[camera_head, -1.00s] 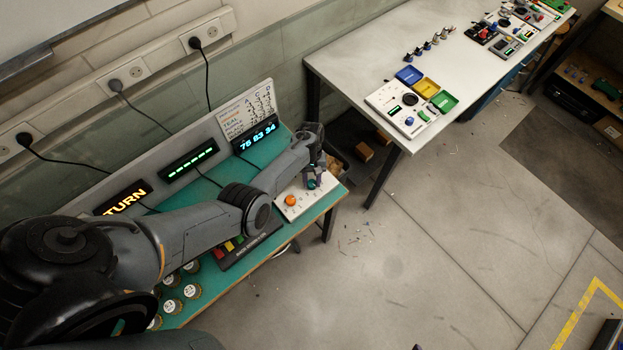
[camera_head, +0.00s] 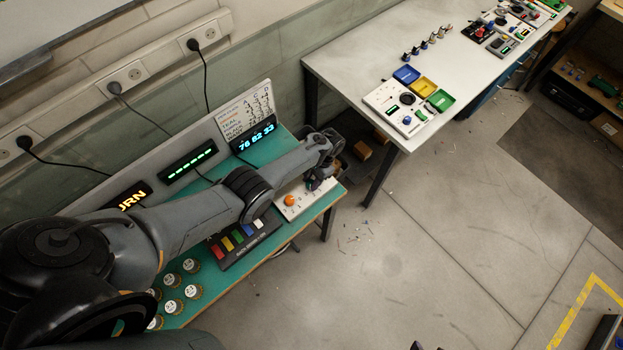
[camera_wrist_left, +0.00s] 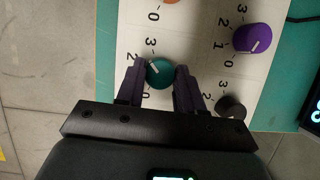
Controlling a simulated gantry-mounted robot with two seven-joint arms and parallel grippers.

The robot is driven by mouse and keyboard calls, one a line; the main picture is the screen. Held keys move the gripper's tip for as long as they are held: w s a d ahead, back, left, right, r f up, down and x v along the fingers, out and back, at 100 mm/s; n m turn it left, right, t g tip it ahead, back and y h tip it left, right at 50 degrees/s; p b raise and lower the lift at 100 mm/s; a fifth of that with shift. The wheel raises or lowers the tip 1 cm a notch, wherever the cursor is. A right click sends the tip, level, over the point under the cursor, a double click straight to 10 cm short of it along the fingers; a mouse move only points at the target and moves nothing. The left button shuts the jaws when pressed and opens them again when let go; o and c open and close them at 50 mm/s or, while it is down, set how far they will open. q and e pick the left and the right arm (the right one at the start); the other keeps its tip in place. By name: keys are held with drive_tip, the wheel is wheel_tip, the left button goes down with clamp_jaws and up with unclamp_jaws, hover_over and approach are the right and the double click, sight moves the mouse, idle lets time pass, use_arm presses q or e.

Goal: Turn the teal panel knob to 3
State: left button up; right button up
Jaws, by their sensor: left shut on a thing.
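The teal knob (camera_wrist_left: 160,74) sits on the white knob panel (camera_wrist_left: 207,50), between my left gripper's two dark purple fingers. My left gripper (camera_wrist_left: 161,70) is shut on it. The knob's white pointer line aims to the upper left in the wrist view, between the printed 3 and 2; the exact reading is hard to tell. In the head view my left gripper (camera_head: 319,183) reaches down over the right end of the panel (camera_head: 297,206) and hides the teal knob. My right gripper is not in view.
On the same panel are an orange knob (camera_head: 289,200), a purple knob (camera_wrist_left: 252,38) and a black knob (camera_wrist_left: 230,106). A row of coloured buttons (camera_head: 239,237) and several round-topped items (camera_head: 168,308) lie on the green bench. A blue display (camera_head: 256,136) stands behind.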

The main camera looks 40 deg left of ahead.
use_arm(q)
drive_tip(key=shift+d+m+t+y+p, duration=0.1)
drive_tip(key=shift+m+t+y+p, duration=0.45)
drive_tip(key=shift+m, duration=1.35)
drive_tip(key=o, duration=1)
drive_tip(key=p+v, duration=0.1)
drive_tip(key=v, duration=0.9)
drive_tip(key=shift+w+d+r+p, duration=0.25)
drive_tip(key=shift+w+r+p, duration=0.05)
drive_tip(key=shift+p, duration=0.1)
